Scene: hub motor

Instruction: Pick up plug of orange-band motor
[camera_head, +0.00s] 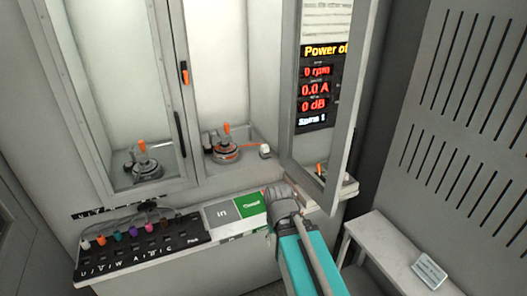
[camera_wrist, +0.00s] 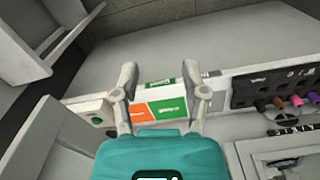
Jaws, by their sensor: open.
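The orange-band motor (camera_head: 222,152) is a round dark metal hub in the right bay of the cabinet, with an orange top piece and an orange band around it. An orange cable runs right from it to a small white plug (camera_head: 265,150) at the bay's right edge. My gripper (camera_head: 274,190) is below and slightly right of the plug, apart from it, in front of the bay. In the wrist view my gripper (camera_wrist: 166,76) has its two fingers spread, with nothing held between them. Neither the motor nor the plug can be made out in the wrist view.
An open glass door (camera_head: 340,110) stands close right of the bay. A second motor (camera_head: 145,168) sits behind the left pane. A panel with several coloured connectors (camera_head: 140,240) and a green-and-white sign (camera_head: 236,210) are below. A white bench (camera_head: 395,255) is at right.

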